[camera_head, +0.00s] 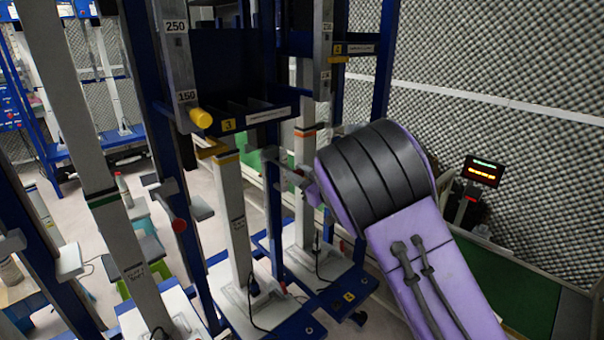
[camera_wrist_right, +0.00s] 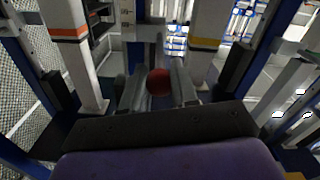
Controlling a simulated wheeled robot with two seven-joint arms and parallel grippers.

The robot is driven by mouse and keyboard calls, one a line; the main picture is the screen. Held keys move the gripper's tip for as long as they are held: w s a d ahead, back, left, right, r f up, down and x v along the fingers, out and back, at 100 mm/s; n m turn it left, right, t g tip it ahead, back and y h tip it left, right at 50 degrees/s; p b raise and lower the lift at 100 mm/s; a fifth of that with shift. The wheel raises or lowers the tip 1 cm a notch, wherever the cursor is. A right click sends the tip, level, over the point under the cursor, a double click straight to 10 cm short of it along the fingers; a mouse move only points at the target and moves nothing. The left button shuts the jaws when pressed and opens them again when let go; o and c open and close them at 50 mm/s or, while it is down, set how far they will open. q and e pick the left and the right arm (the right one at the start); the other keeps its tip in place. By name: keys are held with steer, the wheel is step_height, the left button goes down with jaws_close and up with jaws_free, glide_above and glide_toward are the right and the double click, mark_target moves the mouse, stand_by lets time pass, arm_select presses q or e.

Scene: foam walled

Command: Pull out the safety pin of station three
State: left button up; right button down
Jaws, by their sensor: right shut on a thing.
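My right gripper (camera_head: 283,170) is level in front of the frame, between this column and the orange-banded column. In the right wrist view my right gripper (camera_wrist_right: 158,88) is shut on a red ball-shaped knob (camera_wrist_right: 159,81), which shows between the two grey fingers. The knob is hidden in the head view, and the pin's shaft and its hole cannot be made out. My left gripper is not in view.
Station two's plate (camera_head: 338,49) and its orange-banded column (camera_head: 305,180) stand right of station three. A yellow knob (camera_head: 201,118) sits on the ruled post. Another red knob (camera_head: 180,225) is farther left. A lit display (camera_head: 483,171) stands at right. Blue uprights leave narrow gaps.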

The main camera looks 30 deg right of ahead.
steer(key=shift+f, duration=0.15)
steer(key=c, duration=0.9)
jaws_free()
steer(key=shift+s, duration=0.1)
steer(key=shift+o, duration=0.2)
steer(key=shift+s, duration=0.15)
steer(key=s+d+b, duration=0.1)
steer(key=s+b, duration=0.1)
steer(key=s, duration=0.8)
steer(key=shift+s+d, duration=0.2)
steer(key=shift+d, duration=0.15)
